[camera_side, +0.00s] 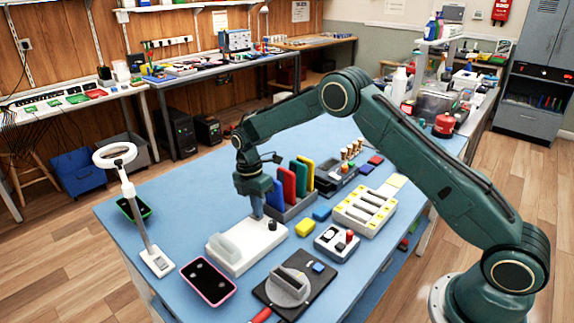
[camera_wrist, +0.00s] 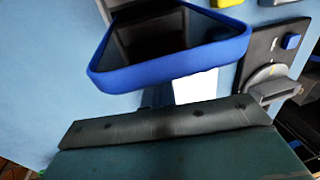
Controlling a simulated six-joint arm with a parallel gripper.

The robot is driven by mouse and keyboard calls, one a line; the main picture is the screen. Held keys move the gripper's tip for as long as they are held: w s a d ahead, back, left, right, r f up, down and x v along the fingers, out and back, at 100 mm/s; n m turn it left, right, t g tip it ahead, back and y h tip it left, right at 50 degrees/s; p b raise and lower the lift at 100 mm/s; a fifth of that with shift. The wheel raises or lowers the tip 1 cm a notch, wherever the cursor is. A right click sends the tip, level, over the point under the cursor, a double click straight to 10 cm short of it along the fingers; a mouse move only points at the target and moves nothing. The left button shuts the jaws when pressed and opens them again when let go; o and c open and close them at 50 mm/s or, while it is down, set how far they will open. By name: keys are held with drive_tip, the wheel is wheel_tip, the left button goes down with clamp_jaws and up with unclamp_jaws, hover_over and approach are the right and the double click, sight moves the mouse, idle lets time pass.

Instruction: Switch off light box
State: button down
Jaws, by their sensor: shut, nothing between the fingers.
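The light box appears to be the white box (camera_side: 240,258) with a pale rounded top, near the middle of the blue table in the side view. A small dark knob (camera_side: 272,226) stands at its right rear end. My gripper (camera_side: 257,215) points down over the rear edge of this box, with its tips close to the knob. It is shut and empty; whether the tips touch the box cannot be told. In the wrist view, a blue-rimmed dark-faced object (camera_wrist: 170,78) fills the upper middle, and a white patch (camera_wrist: 196,88) shows beneath it. The fingertips are not clear there.
A rack with blue, red, green and yellow upright slabs (camera_side: 288,188) stands just right of my gripper. A ring lamp (camera_side: 115,156) and a pink-rimmed phone (camera_side: 208,281) are at left. A black fixture (camera_side: 275,298) lies in front. A control box (camera_side: 336,242) and white tray (camera_side: 363,213) are right.

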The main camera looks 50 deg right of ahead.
sight(252, 214)
drive_tip(key=shift+w+f, duration=0.4)
drive_tip(key=shift+w, duration=0.05)
drive_tip(key=shift+r, duration=0.1)
wheel_tip(252, 214, up, 14)
drive_tip(key=w, duration=0.1)
drive_tip(key=shift+w+r, duration=0.2)
drive_tip(key=shift+w, duration=0.15)
idle(0.3)
drive_tip(key=shift+s, duration=0.1)
drive_tip(key=shift+s+r, duration=0.15)
drive_tip(key=shift+s, duration=0.1)
idle(0.6)
drive_tip(key=f, duration=0.4)
drive_tip(key=s+f, duration=0.1)
drive_tip(key=f, duration=0.4)
drive_tip(key=s+f, duration=0.1)
drive_tip(key=f, duration=0.4)
